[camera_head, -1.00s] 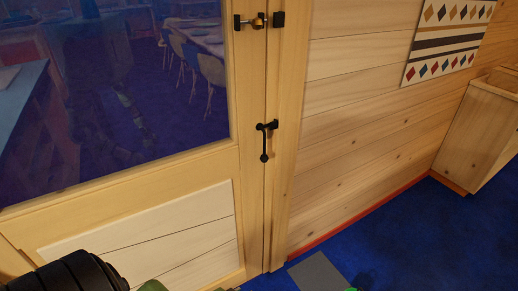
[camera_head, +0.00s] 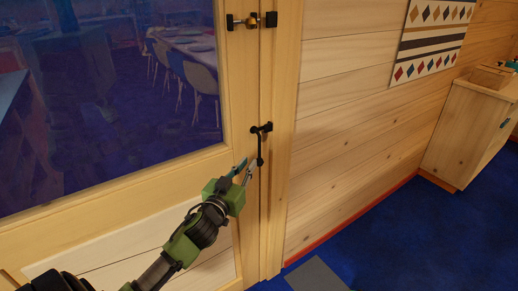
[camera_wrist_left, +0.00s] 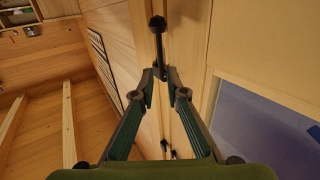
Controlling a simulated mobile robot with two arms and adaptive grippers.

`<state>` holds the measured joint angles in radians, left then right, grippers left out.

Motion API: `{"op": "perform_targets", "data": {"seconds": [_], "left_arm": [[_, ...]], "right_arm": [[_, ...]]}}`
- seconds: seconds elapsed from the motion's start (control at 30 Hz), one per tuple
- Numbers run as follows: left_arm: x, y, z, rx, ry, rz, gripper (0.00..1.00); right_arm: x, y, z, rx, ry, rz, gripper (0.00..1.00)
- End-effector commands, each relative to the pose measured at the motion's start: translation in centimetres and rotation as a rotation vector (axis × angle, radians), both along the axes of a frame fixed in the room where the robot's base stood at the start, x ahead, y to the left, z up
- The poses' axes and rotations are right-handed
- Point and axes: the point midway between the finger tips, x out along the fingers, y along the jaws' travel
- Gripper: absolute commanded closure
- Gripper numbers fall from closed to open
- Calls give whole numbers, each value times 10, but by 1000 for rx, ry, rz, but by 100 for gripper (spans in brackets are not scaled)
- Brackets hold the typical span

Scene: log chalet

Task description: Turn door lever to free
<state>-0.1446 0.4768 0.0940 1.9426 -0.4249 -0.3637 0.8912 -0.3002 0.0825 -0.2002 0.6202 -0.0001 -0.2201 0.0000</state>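The black door lever (camera_head: 260,148) hangs down from its mount near the edge of the wooden glass-paned door (camera_head: 110,195). My left gripper (camera_head: 247,168) is just left of the lever's lower part, its two fingers a little apart. In the left wrist view, the lever (camera_wrist_left: 158,42) with its round knob end shows just beyond and between the fingertips (camera_wrist_left: 160,75). A narrow gap shows between the tips, and I cannot tell whether they touch the lever. My right gripper is not in view.
A black latch (camera_head: 252,21) sits higher on the door edge. A plank wall with a patterned hanging (camera_head: 432,42) runs to the right. A wooden cabinet (camera_head: 465,135) stands at the far right. The blue floor (camera_head: 400,240) before the wall is mostly clear.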

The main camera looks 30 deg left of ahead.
Motion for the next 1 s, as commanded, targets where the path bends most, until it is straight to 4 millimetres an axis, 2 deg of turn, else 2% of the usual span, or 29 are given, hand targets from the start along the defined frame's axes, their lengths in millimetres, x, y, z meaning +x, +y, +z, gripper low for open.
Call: {"op": "perform_targets", "data": {"seconds": [0.03,0.3,0.5,0.7,1.0], "left_arm": [[11,3,2,2,-2,1,87],[60,12,2,2,-1,1,87],[87,18,0,0,1,1,87],[98,20,-1,2,2,1,87],[100,20,-1,1,2,0,87]], "right_arm": [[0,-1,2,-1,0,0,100],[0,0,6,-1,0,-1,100],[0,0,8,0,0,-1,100],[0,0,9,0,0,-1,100],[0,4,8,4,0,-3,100]]}}
